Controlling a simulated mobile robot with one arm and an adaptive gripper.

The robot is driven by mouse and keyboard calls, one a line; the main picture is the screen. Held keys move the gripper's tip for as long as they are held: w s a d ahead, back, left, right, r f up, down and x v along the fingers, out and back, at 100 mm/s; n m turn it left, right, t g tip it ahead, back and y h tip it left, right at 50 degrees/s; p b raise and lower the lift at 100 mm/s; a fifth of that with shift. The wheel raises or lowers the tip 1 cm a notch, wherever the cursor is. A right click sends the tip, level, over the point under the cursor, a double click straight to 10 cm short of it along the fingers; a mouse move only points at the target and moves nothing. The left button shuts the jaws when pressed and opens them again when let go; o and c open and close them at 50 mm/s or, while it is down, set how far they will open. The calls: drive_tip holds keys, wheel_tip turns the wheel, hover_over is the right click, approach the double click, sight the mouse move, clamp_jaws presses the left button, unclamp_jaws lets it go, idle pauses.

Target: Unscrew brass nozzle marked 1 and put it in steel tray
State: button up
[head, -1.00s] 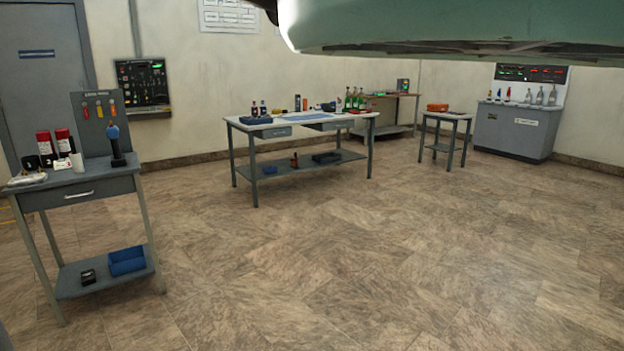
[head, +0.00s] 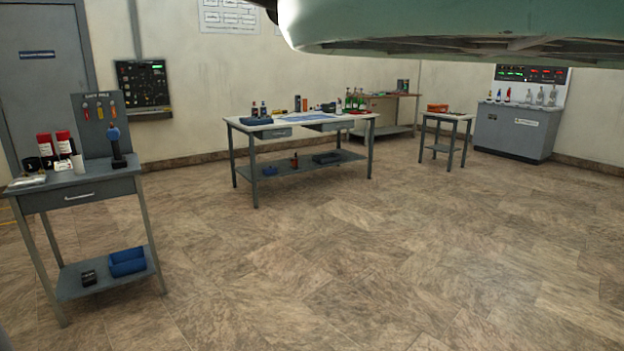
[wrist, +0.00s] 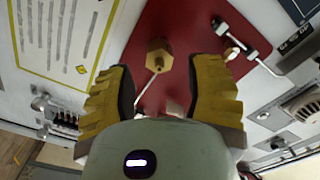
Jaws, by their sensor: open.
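A hexagonal brass nozzle (wrist: 158,56) shows in the wrist view against a dark red panel (wrist: 190,27), with a thin pale rod running down from it. I cannot read a number on it. My gripper (wrist: 163,75) is open, with one yellow ribbed finger on each side of the nozzle. Both fingers look apart from it, and how far ahead of them it lies I cannot tell. My gripper does not show in the head view. I cannot make out a steel tray for certain in either view.
In the head view, a grey bench (head: 75,196) stands at left and a white-topped table (head: 290,122) farther back. The floor between is clear.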

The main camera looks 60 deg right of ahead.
drive_tip(key=shift+m, duration=0.6)
drive_tip(key=m+p, duration=0.3)
drive_tip(key=shift+m, duration=0.3)
